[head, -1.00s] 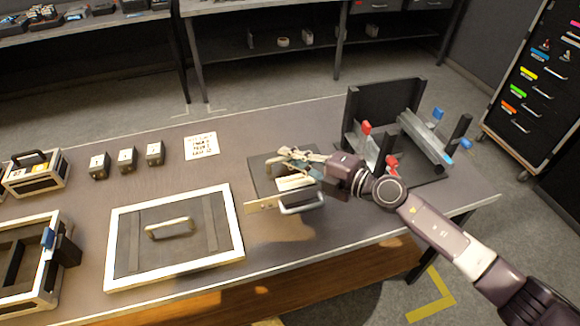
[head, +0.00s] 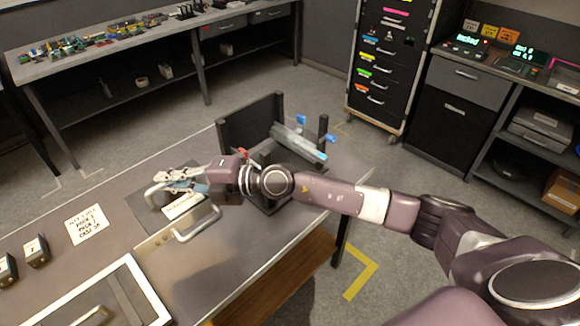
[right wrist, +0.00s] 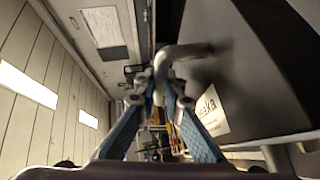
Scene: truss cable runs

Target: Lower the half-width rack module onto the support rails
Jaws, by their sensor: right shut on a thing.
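The half-width rack module (head: 158,241) is a dark box with a pale front strip, a silver front handle and a white label. It is at the left-centre of the head view, left of the rail fixture. My right gripper (head: 160,184) is over its top, shut on a grey bar handle (right wrist: 183,50), as the right wrist view shows. I cannot tell whether the module touches the table. The support rails (head: 300,143) are in a dark fixture with an upright back plate (head: 252,122) and red and blue knobs; my right arm hides part of it. My left gripper is not in view.
The grey table (head: 110,190) also holds a printed card (head: 87,225), small numbered dark blocks (head: 36,251) and a white-framed panel (head: 145,290). A drawer cabinet (head: 385,60) and benches stand beyond, across open floor.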

